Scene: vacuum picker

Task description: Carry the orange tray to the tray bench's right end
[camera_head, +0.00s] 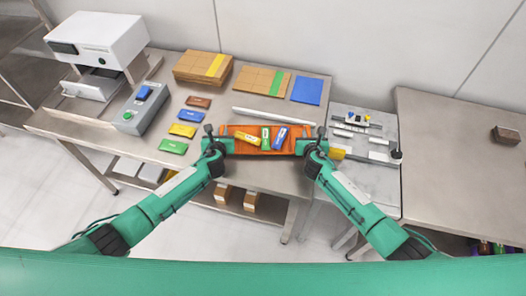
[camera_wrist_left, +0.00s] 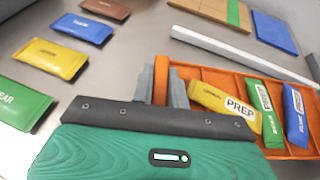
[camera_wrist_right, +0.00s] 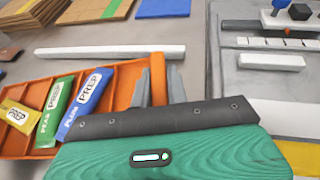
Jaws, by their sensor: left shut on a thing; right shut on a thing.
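The orange tray (camera_head: 270,129) is at the front edge of the steel bench, with a yellow, a green and a blue pouch lying in its compartments. My left gripper (camera_head: 217,144) is shut on the tray's left end wall; its fingers straddle the wall in the left wrist view (camera_wrist_left: 165,85). My right gripper (camera_head: 314,145) is shut on the tray's right end wall, which shows between its fingers in the right wrist view (camera_wrist_right: 155,80). I cannot tell if the tray touches the bench. Which surface is the tray bench is not marked.
A white bar (camera_head: 273,115) lies behind the tray. Brown, blue, yellow and green pouches (camera_head: 173,146) lie to its left. A grey control box (camera_head: 140,108) stands further left. A small fixture table (camera_head: 350,185) adjoins on the right, then a mostly bare steel bench (camera_head: 450,160) with a brown block (camera_head: 506,135).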

